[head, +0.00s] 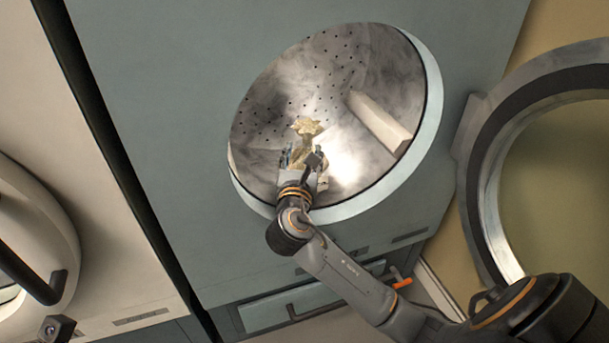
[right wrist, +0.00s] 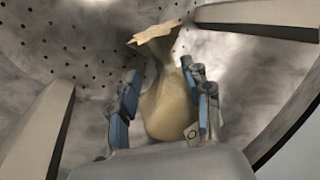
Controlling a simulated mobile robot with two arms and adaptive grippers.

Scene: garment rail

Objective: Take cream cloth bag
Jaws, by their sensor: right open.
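The cream cloth bag (head: 306,126) is inside the metal drum, with its gathered, frilled top pointing up. In the right wrist view the cream cloth bag (right wrist: 168,103) has a narrow neck, a rounded body and a small tag near its lower right. My right gripper (head: 305,160) reaches into the drum at the bag. In the right wrist view the fingers of my right gripper (right wrist: 163,100), with blue pads, stand open on either side of the bag. My left gripper is not seen.
The drum (head: 270,105) has a perforated back wall and a raised pale fin (head: 380,122) at right. Its round opening is set in a blue-grey machine front (head: 160,90). The round door (head: 490,150) stands open at right. Another machine's door (head: 45,225) is at left.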

